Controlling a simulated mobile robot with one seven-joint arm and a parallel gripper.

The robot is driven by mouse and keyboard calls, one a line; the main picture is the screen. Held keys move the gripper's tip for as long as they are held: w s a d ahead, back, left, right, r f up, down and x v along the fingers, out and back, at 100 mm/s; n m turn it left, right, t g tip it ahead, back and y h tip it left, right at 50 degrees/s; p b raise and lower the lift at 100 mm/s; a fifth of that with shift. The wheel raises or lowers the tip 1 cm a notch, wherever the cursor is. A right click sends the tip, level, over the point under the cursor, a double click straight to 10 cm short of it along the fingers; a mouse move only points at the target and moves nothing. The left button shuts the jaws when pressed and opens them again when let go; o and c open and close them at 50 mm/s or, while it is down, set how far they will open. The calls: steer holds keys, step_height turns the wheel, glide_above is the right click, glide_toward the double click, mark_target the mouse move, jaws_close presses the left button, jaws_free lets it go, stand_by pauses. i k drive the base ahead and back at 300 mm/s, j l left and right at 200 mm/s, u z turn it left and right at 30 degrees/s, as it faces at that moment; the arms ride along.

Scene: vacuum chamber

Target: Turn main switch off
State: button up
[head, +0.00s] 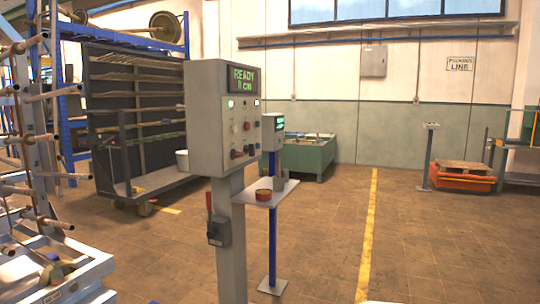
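A grey control cabinet (222,120) stands on a grey post (231,240) left of the middle in the head view. Its green display (242,79) reads "READY" with a distance in cm below. Small lamps and knobs sit on its front, with a red knob (236,154) near the bottom. Lower on the post is a dark switch box (219,232) with a red lever (209,201) pointing up on its left side. It looks like the main switch, but I see no label. My gripper is not in view.
A small shelf (262,196) on a blue stand with a red-brown bowl (263,195) is right of the post. A metal rack (40,270) fills the left edge. A green bin (308,157) stands behind.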

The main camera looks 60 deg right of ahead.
mark_target(234, 154)
steer(key=z, duration=1.55)
steer(key=i+z, duration=0.25)
steer(key=i, duration=0.3)
steer(key=i+j+z, duration=0.25)
steer(key=i, duration=0.35)
steer(key=i+j+z, duration=0.25)
steer(key=i, duration=0.3)
steer(key=i+j+z, duration=0.25)
steer(key=i, duration=0.25)
steer(key=j, duration=0.1)
